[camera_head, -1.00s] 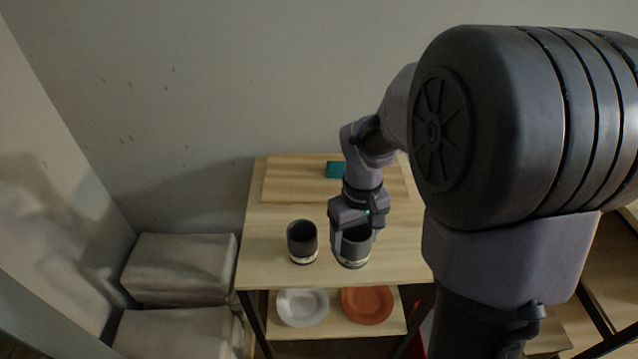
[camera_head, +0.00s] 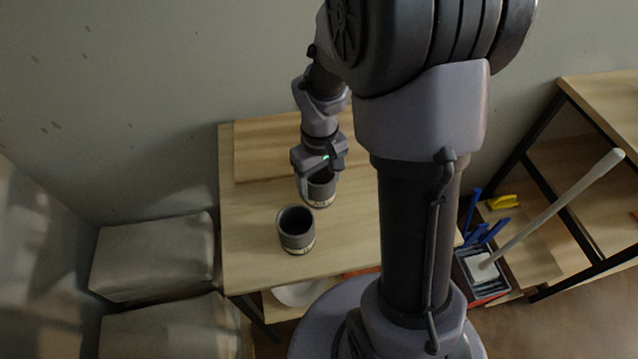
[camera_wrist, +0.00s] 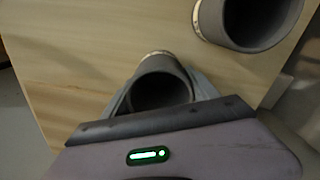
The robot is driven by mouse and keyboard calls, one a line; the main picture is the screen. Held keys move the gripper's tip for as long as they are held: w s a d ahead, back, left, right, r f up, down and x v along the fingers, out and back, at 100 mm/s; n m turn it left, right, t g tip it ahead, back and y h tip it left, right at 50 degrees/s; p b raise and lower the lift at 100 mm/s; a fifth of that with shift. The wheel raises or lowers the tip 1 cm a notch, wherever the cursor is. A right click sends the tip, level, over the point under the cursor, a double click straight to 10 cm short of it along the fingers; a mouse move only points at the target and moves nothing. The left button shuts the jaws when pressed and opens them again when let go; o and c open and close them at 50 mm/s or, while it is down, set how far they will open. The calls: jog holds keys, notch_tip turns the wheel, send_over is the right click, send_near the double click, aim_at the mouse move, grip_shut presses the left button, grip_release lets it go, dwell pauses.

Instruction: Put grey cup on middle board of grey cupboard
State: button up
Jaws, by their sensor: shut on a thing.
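My gripper (camera_head: 319,178) is shut on a dark grey cup (camera_head: 321,195) with a pale band near its base. The cup is upright above the wooden table; I cannot tell whether its base touches the top. In the wrist view the held cup (camera_wrist: 161,69) shows its dark open mouth between my fingers. A second, similar grey cup (camera_head: 296,241) stands on the table, nearer the camera and a little left. It also shows at the top right of the wrist view (camera_wrist: 214,30). I see no grey cupboard in these frames.
The wooden table (camera_head: 245,235) has a raised board (camera_head: 262,150) at its back and a lower shelf with a pale plate (camera_head: 298,294). Grey wrapped blocks (camera_head: 150,258) stand at left. At right are an open wooden shelf unit (camera_head: 598,100) and a bin (camera_head: 480,275) holding a pale pole.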

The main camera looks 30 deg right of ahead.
jog(key=shift+w+f, duration=0.1)
jog(key=shift+f, duration=0.1)
jog(key=o, duration=1.7)
jog(key=shift+c, duration=0.2)
jog(key=shift+r, duration=0.15)
